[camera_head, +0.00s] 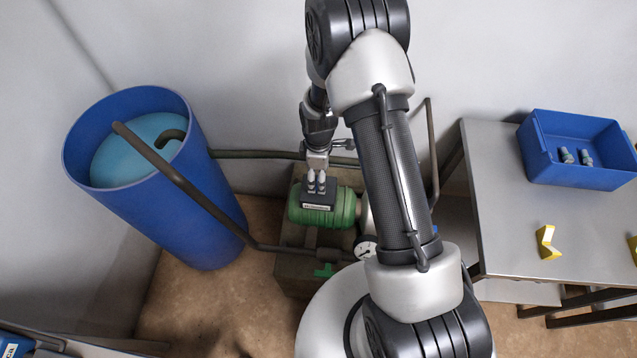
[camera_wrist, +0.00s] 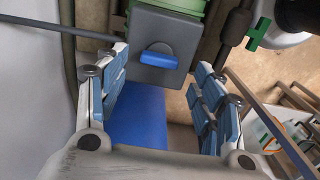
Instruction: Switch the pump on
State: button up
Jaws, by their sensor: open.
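The green pump (camera_head: 340,208) stands near the wall on a block in the head view. A dark switch box (camera_head: 318,198) sits on it; in the wrist view the box (camera_wrist: 172,80) is grey and bears a blue knob (camera_wrist: 158,57), whose bar lies roughly crosswise in the picture. My gripper (camera_head: 316,181) is over the box in the head view. In the wrist view my gripper (camera_wrist: 163,65) is open and empty, with its fingers on either side of the knob. Whether the fingertips touch the box cannot be told. The knob is hidden in the head view.
A blue barrel (camera_head: 195,228) with water and pipes stands at left. A green valve handle (camera_head: 323,270) and a gauge (camera_head: 365,248) are near the pump. A grey table (camera_head: 505,215) at right holds a blue bin (camera_head: 577,175) and yellow pieces (camera_head: 546,242).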

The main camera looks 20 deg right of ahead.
jog(key=shift+f+b, duration=0.4)
jog(key=shift+f, duration=1.45)
jog(key=shift+c, duration=0.4)
jog(key=c, duration=1)
